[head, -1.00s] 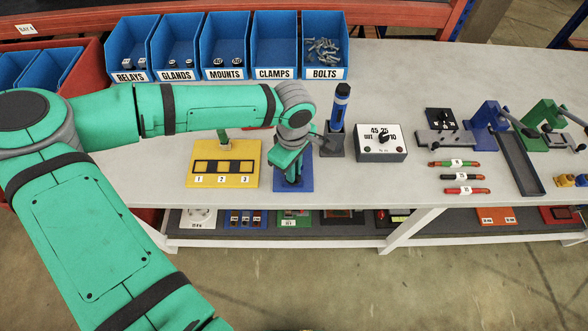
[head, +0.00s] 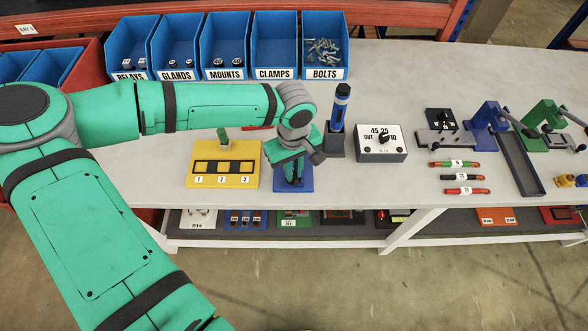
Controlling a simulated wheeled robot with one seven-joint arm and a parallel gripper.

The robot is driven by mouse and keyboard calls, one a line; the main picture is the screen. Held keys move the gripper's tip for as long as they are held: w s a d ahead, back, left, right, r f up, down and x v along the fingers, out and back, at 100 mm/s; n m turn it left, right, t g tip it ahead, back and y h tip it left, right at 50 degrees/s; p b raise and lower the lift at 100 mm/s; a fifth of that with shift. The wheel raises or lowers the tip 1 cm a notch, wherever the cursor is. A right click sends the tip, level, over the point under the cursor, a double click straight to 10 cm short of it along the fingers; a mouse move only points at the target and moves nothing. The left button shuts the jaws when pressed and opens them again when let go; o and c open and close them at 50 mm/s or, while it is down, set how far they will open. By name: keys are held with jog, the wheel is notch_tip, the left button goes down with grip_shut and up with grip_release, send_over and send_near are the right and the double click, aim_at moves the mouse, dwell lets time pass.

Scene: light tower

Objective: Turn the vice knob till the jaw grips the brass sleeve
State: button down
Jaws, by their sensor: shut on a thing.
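The vice stands on a blue base plate (head: 304,186) near the front edge of the bench, right of the yellow block. My gripper (head: 293,172) points down over it, shut on what looks like the vice knob. The gripper and wrist cover the knob, and I cannot make out the jaw. The brass sleeve cannot be told apart in this view, so whether the jaw touches it is not visible.
A yellow block (head: 243,179) with numbered slots is close on the left. A blue torch-like tool in a dark stand (head: 335,146) and a grey dial box (head: 380,155) are close on the right. Labelled blue bins (head: 274,71) line the back.

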jog(key=shift+w, duration=0.15)
jog(key=c, duration=1.8)
grip_release()
notch_tip(320, 180, up, 11)
jog(key=shift+f, duration=0.1)
